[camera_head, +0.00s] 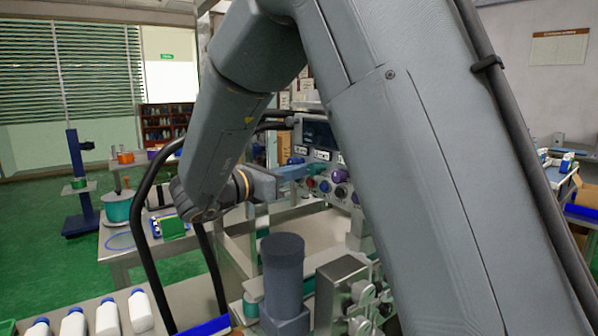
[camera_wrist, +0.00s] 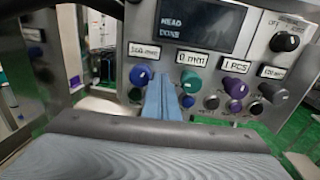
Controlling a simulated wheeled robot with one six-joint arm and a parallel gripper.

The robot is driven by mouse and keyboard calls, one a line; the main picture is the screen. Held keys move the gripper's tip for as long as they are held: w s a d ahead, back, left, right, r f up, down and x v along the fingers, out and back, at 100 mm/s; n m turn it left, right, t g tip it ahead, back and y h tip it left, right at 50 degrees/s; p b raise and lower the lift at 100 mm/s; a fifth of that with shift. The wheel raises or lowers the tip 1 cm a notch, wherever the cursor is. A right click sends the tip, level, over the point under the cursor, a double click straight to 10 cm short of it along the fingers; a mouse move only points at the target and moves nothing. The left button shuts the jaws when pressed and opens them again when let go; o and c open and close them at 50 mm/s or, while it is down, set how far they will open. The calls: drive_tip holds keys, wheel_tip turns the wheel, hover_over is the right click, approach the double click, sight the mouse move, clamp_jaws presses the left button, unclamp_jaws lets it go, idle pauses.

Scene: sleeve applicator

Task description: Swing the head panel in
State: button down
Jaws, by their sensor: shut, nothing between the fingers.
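The head panel (camera_wrist: 205,55) fills much of the wrist view, its metal face towards me. Its dark screen (camera_wrist: 200,22) reads "HEAD DONE". A row of labels, among them "0 mm" and "1 PCS", runs above a blue knob (camera_wrist: 140,76), a teal knob (camera_wrist: 190,83), a purple knob (camera_wrist: 235,88) and a grey knob. My gripper (camera_wrist: 163,82) is shut and empty, its blue fingers pointing at the panel between the blue and teal knobs. I cannot tell if the tips touch it. In the head view the panel (camera_head: 318,154) is partly hidden behind my arm, with my gripper (camera_head: 307,170) at its left side.
A black selector knob (camera_wrist: 284,41) sits at the panel's upper right. Below in the head view stand a dark cylinder (camera_head: 283,262) and metal machine parts (camera_head: 345,290). White bottles (camera_head: 107,317) are at lower left. Black cables loop beside my arm. Green floor is open at far left.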

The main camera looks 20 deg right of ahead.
drive_tip(key=w+d+g+b, duration=0.1)
drive_tip(key=b, duration=0.2)
drive_tip(key=w+d+m+g+h+b, duration=0.1)
drive_tip(key=b, duration=0.2)
drive_tip(key=shift+d+m+b, duration=0.3)
drive_tip(key=shift+d+r, duration=0.1)
